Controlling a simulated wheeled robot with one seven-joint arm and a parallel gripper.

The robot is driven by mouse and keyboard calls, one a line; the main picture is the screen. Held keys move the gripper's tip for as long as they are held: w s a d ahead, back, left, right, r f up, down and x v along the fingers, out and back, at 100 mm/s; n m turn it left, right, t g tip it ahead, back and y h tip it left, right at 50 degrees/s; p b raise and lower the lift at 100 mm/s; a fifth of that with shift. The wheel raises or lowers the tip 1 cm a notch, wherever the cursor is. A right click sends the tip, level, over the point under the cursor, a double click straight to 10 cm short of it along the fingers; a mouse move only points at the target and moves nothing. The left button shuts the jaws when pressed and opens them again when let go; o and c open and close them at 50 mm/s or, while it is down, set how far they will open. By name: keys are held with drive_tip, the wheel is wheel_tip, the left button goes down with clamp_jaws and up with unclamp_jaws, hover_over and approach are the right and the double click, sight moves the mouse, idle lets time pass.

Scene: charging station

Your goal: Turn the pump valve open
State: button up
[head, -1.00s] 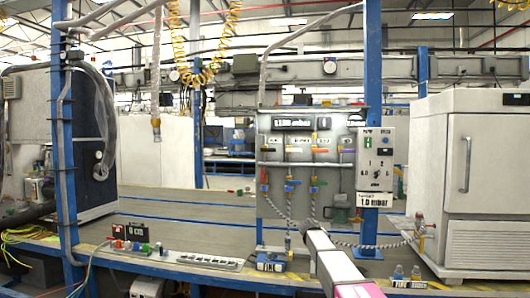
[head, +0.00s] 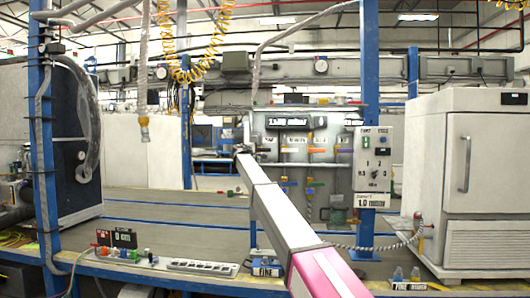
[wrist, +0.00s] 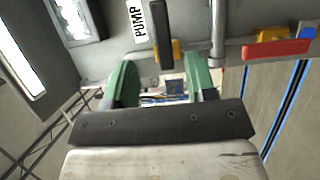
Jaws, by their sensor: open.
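In the wrist view, a black lever handle (wrist: 162,44) with a yellow mount (wrist: 179,48) stands beside a label reading PUMP (wrist: 138,20). The lever points across the grey horizontal pipe. My gripper (wrist: 161,74) has two green fingers spread apart, with nothing held between them. The lever lies beyond the fingertips, in line with the gap; I cannot tell whether they touch it. In the head view, my arm reaches to the left side of the grey valve panel (head: 290,170). My fingers are too small and hidden there to make out.
A red lever (wrist: 275,49) lies along the same pipe to the right in the wrist view. A grey control box (head: 375,160) is fixed on the panel's right. A white cabinet (head: 470,180) stands at the far right. The bench top (head: 165,205) left of the panel is mostly clear.

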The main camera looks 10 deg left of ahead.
sight(265, 150)
drive_tip(key=x, duration=1)
clamp_jaws()
